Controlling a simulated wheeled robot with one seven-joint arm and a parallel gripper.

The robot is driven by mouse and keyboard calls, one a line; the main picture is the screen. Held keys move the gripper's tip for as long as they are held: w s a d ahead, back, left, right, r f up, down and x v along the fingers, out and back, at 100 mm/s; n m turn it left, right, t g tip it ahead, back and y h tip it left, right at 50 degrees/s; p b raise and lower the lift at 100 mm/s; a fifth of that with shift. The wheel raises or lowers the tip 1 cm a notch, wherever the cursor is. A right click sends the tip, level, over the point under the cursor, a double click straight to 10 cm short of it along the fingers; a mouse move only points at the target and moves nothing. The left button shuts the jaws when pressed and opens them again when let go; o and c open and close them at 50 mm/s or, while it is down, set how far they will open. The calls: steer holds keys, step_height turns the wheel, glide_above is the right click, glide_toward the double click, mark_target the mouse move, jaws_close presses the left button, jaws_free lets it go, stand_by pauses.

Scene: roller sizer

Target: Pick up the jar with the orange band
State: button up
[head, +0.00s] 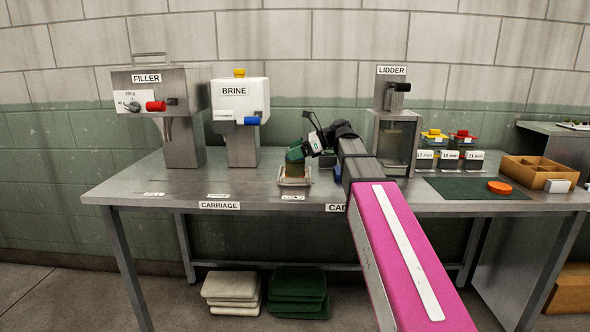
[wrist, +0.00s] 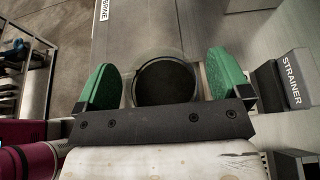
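A small jar (head: 295,172) with brownish-orange showing on its side stands upright on a small tray (head: 284,183) at the LOAD label in the head view. I cannot make out its band clearly. My gripper (head: 297,153) is right at the top of the jar and hides part of it. In the wrist view, the jar's round dark top (wrist: 165,82) lies between the two green finger pads of my gripper (wrist: 166,80). The fingers are apart, one on each side, with what look like narrow gaps to the jar.
The filler (head: 183,110) and brine machine (head: 240,120) stand to the left, the lidder (head: 391,130) to the right. A box marked STRAINER (wrist: 290,82) is close by in the wrist view. An orange disc (head: 499,187) and wooden box (head: 538,170) are far right. The left front bench is clear.

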steer(key=c, duration=1.2)
steer(key=shift+r, duration=5.05)
steer(key=shift+c, duration=0.2)
